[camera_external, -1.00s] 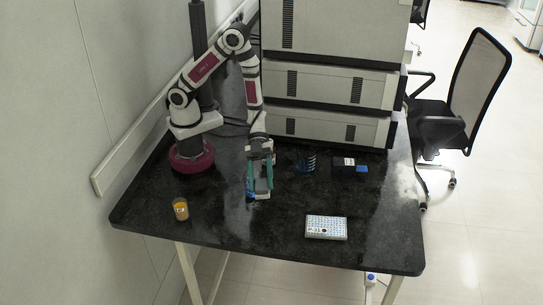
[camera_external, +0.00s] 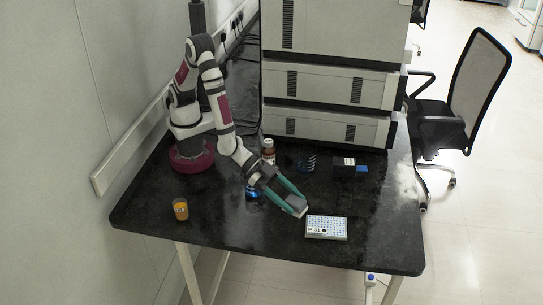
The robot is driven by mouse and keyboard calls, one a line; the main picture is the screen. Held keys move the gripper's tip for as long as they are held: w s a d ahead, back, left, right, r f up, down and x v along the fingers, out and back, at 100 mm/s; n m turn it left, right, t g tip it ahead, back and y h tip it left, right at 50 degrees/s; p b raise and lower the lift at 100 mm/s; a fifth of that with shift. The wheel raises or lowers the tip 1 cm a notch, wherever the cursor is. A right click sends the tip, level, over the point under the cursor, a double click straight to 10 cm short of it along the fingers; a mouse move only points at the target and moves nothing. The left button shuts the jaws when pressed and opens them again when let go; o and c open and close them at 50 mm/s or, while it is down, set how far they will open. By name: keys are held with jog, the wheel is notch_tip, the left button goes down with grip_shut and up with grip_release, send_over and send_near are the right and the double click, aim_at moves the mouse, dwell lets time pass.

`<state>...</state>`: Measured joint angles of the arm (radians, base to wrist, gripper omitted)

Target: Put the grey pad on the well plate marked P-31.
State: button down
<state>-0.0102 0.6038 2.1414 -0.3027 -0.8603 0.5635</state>
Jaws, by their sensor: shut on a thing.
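The well plate (camera_external: 333,233) lies flat near the front right of the black table. It is white with a grid of blue wells, and its label reads P-31. My gripper (camera_external: 291,200) is just left of and behind the plate. Its teal fingers are shut on the grey pad (camera_external: 296,202), which they hold tilted above the table. The pad is partly hidden between the fingers. It appears apart from the plate, though its exact height is hard to tell.
A jar with orange contents (camera_external: 181,209) stands at the front left. A small blue item (camera_external: 252,191) sits beside my arm. A brown bottle (camera_external: 268,148), a dark blue rack (camera_external: 307,164) and a black and blue box (camera_external: 348,168) stand before the stacked instruments (camera_external: 330,85).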

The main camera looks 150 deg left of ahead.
send_over(335, 232)
jog(key=f, duration=0.4)
jog(key=d+f, duration=0.1)
jog(key=f, duration=0.1)
jog(key=shift+f, duration=0.25)
jog(key=f, duration=0.2)
jog(key=a+f, duration=0.1)
jog(key=f, duration=0.1)
jog(key=shift+w+f, duration=0.1)
jog(key=shift+f, duration=0.2)
jog(key=shift+c, duration=1.1)
grip_release()
